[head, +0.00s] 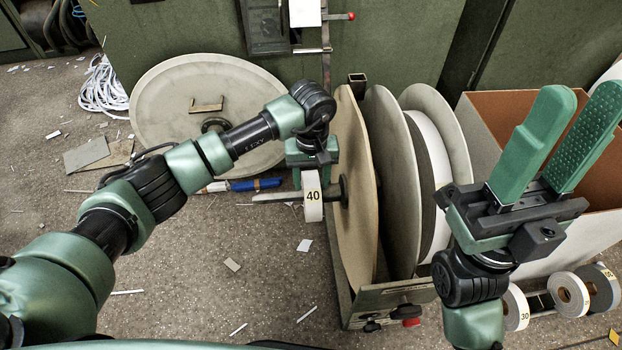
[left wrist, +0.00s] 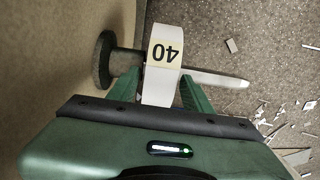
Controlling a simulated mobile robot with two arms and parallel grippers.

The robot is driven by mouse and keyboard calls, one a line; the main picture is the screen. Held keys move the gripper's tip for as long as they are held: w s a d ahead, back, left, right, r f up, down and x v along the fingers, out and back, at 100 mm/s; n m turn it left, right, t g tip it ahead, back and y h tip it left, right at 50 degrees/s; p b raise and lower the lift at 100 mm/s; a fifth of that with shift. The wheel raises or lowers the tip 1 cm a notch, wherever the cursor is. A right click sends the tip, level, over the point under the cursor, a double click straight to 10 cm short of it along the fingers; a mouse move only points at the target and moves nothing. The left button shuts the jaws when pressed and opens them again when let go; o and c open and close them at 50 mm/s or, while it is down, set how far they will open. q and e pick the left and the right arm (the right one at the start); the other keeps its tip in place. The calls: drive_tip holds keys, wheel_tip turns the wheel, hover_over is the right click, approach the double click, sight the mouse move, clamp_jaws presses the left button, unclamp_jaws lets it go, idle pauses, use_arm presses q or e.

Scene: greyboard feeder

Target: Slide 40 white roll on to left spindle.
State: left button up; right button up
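The white roll marked 40 (head: 313,205) is in my left gripper (head: 311,175), and it also shows in the left wrist view (left wrist: 162,62). The fingers (left wrist: 160,88) sit close on both sides of the roll and appear shut on it. The left spindle (head: 275,197) points left from the tan disc. Its rod (left wrist: 215,78) shows on both sides of the roll at about mid-height, so the roll appears to be around it, apart from the dark hub (left wrist: 103,60). The roll hides the rod's middle. My right gripper (head: 580,100) is raised, open and empty.
Several large discs (head: 352,185) stand upright in the feeder frame (head: 385,297). A brown-lined box (head: 520,108) is at right, with smaller rolls (head: 568,296) on the floor beside it. A large round disc (head: 175,90) leans behind my left arm. Scraps litter the floor.

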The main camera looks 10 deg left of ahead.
use_arm(q)
drive_tip(key=shift+o, duration=0.4)
wheel_tip(320, 180, up, 8)
drive_tip(key=p, duration=0.3)
drive_tip(key=shift+f, duration=0.1)
